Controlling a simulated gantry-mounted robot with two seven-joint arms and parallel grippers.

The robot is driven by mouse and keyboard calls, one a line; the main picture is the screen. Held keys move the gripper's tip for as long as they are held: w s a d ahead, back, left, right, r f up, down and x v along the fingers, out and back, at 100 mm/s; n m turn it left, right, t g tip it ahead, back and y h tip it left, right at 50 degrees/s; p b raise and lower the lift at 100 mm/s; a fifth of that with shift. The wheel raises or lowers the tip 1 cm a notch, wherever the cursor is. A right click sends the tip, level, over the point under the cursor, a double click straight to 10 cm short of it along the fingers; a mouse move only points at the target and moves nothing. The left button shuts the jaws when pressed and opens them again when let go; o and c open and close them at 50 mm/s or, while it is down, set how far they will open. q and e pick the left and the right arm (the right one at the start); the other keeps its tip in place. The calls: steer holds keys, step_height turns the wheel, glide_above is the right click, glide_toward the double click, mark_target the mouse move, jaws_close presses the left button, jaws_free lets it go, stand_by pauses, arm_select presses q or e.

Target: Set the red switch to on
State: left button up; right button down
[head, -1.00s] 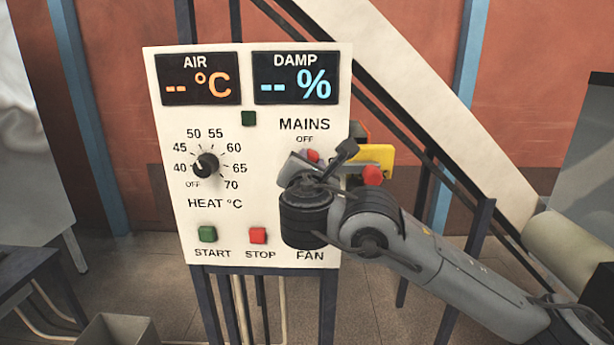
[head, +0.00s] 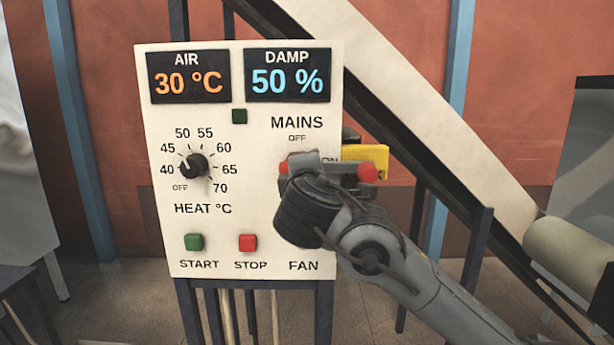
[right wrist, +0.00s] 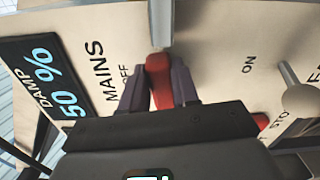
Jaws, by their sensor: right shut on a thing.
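The red mains switch (head: 283,167) is on the white control panel (head: 215,225), below the MAINS and OFF labels. Its red handle shows in the right wrist view (right wrist: 160,78), between the two fingers of my right gripper (right wrist: 159,88). That gripper is shut on the handle. The displays read 30 °C (head: 188,83) and 50 % (head: 288,82). My left gripper is not in view.
The heat dial (head: 193,165), green START button (head: 194,242) and red STOP button (head: 247,243) are on the panel. A yellow box (head: 365,153) with a red knob (head: 368,172) is at its right edge. A sloping chute (head: 400,90) passes behind.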

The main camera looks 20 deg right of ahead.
steer(key=shift+f+m+b, duration=0.35)
steer(key=shift+m, duration=0.45)
steer(key=shift+d, duration=0.1)
steer(key=c, duration=1)
jaws_free()
steer(key=shift+o, duration=0.8)
steer(key=shift+w+r, duration=0.1)
steer(key=shift+r, duration=0.05)
steer(key=v, duration=1)
steer(key=shift+s+a+p, duration=0.2)
steer(key=shift+s+p, duration=0.15)
steer(key=shift+p, duration=0.1)
